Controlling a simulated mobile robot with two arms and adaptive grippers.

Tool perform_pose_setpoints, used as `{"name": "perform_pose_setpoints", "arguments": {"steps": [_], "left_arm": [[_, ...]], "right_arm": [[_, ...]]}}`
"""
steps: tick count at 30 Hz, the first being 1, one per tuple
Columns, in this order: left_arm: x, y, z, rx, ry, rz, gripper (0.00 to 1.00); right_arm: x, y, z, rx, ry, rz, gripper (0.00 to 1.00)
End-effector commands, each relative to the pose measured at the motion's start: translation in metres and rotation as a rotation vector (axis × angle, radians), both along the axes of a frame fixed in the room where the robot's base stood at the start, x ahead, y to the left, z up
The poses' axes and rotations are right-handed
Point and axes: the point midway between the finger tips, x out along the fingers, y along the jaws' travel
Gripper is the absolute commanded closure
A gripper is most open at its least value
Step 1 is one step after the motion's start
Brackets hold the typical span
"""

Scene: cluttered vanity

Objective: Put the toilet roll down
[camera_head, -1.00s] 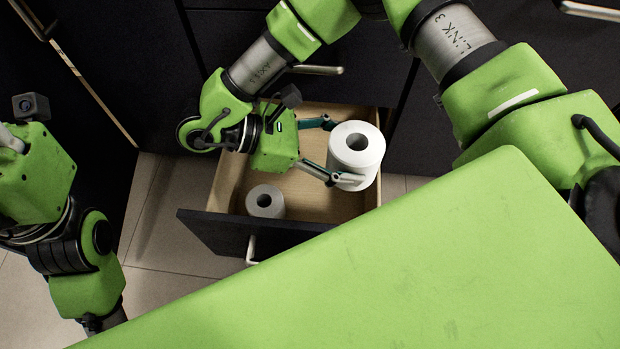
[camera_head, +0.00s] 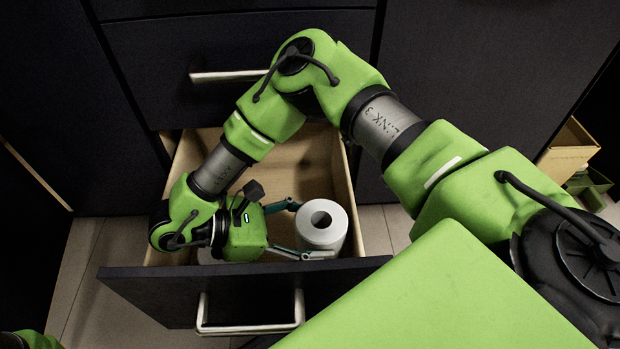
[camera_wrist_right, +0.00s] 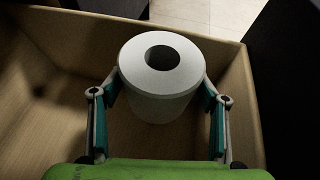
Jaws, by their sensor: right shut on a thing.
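The white toilet roll (camera_head: 322,240) stands upright between the fingers of my right gripper (camera_head: 313,229), inside or just above the open drawer (camera_head: 307,158). In the right wrist view the roll (camera_wrist_right: 162,88) has a teal-padded finger pressed on each side, with the drawer's pale wooden walls around it. The fingers of my right gripper (camera_wrist_right: 163,84) are shut on it. I cannot tell whether the roll's base touches the drawer floor. My left gripper is out of view.
The drawer's dark front (camera_head: 245,285) with its metal handle (camera_head: 250,328) is toward me. A closed drawer with a handle (camera_head: 228,76) is above it. The drawer floor behind the roll is bare. A wooden box (camera_head: 568,145) stands at the far right.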

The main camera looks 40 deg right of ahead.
Motion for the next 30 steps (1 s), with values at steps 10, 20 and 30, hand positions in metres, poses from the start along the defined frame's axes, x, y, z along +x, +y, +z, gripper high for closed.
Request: {"name": "perform_pose_setpoints", "arguments": {"steps": [10,20,30], "left_arm": [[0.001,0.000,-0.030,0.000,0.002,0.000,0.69],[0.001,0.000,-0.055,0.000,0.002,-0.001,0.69],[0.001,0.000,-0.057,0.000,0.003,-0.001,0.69]], "right_arm": [[0.000,0.000,-0.039,0.000,0.000,0.001,0.56],[0.000,0.000,-0.072,-0.001,-0.002,0.001,0.56],[0.000,0.000,-0.075,0.000,0.000,0.001,0.56]]}}
